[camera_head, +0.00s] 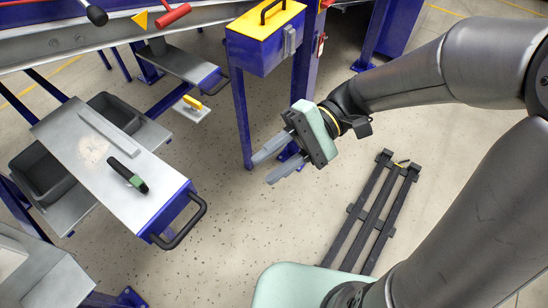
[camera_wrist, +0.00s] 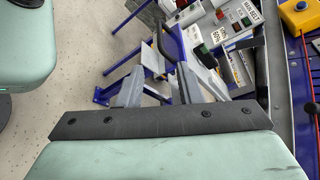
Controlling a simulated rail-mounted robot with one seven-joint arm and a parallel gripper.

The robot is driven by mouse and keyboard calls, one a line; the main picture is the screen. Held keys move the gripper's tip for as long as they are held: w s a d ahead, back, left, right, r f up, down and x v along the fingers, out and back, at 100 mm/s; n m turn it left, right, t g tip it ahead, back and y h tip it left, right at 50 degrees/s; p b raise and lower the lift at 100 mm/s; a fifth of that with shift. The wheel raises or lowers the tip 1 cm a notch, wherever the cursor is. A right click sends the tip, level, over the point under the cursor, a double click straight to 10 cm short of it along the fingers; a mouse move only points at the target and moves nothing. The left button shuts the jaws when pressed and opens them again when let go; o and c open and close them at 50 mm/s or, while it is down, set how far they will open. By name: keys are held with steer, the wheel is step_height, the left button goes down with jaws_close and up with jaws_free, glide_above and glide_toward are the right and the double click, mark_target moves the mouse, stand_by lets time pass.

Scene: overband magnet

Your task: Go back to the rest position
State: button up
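My gripper (camera_head: 263,171) hangs in free air over the speckled floor, right of the metal work table and below the blue box with the yellow lid. Its two grey fingers point to the lower left and stand apart with nothing between them. The wrist view also shows my gripper (camera_wrist: 172,88) with the fingers spread and empty. My arm reaches in from the right side of the head view. No object is held.
A table (camera_head: 105,195) with a black-and-green handheld tool (camera_head: 128,175) stands at left, beside grey bins (camera_head: 40,170). A blue post box with yellow lid (camera_head: 265,35) stands behind my gripper. A dark slatted frame (camera_head: 372,212) lies on the floor. An emergency button (camera_wrist: 299,7) shows upper right.

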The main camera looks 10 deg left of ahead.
stand_by(0.3)
steer(key=s+d+f+m+t+h, duration=0.1)
steer(key=d+f+m+t+h, duration=0.1)
steer(key=d+f+t+h, duration=0.55)
steer(key=w+d+t+h, duration=0.3)
steer(key=d+t, duration=0.1)
steer(key=d, duration=0.9)
steer(key=shift+f+m, duration=0.25)
steer(key=shift+m, duration=0.15)
steer(key=shift+d, duration=0.1)
stand_by(0.3)
step_height(320, 180, down, 24)
steer(key=b, duration=2.1)
steer(key=shift+d+r+g+b, duration=0.2)
steer(key=shift+d+g+b, duration=0.05)
steer(key=shift+g+b, duration=0.15)
